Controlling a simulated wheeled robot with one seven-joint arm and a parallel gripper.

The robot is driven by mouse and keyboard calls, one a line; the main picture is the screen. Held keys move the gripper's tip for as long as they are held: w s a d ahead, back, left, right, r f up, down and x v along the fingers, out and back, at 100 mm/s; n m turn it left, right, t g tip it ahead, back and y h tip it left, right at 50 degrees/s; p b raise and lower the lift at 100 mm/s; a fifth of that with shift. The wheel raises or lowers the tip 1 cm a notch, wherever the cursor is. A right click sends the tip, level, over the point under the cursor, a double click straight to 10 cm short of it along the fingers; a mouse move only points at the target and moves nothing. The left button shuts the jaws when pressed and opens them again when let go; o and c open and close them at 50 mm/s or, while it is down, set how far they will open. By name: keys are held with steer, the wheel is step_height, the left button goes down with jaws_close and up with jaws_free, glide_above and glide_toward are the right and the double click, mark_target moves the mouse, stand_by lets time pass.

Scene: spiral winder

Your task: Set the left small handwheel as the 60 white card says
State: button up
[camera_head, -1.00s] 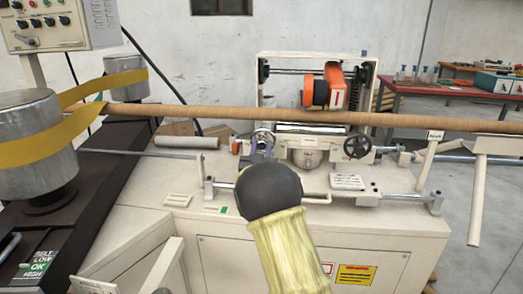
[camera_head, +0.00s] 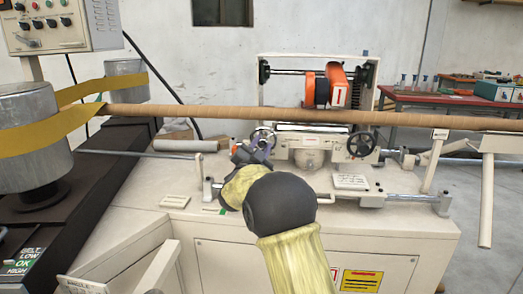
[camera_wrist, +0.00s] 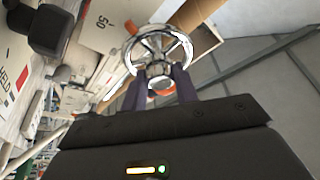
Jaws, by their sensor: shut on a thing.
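My gripper (camera_head: 258,152) is at the wheel's lower left in the head view. In the wrist view its two dark fingers (camera_wrist: 160,88) close around the near part of the wheel at its middle; the exact contact is hard to see. A white card (camera_head: 350,181) with small unreadable text lies on the machine bed.
A larger dark handwheel (camera_head: 361,143) is to the right. The brown tube (camera_head: 220,113) crosses above my gripper. A rod (camera_head: 130,153) and a grey roll (camera_head: 186,146) lie to the left. Another card (camera_head: 175,200) is on the bed's left.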

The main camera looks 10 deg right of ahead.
stand_by(0.4)
steer(key=o, duration=1)
steer(key=shift+c, duration=0.2)
steer(key=v, duration=1.7)
steer(key=shift+s, duration=0.2)
steer(key=shift+a, duration=0.2)
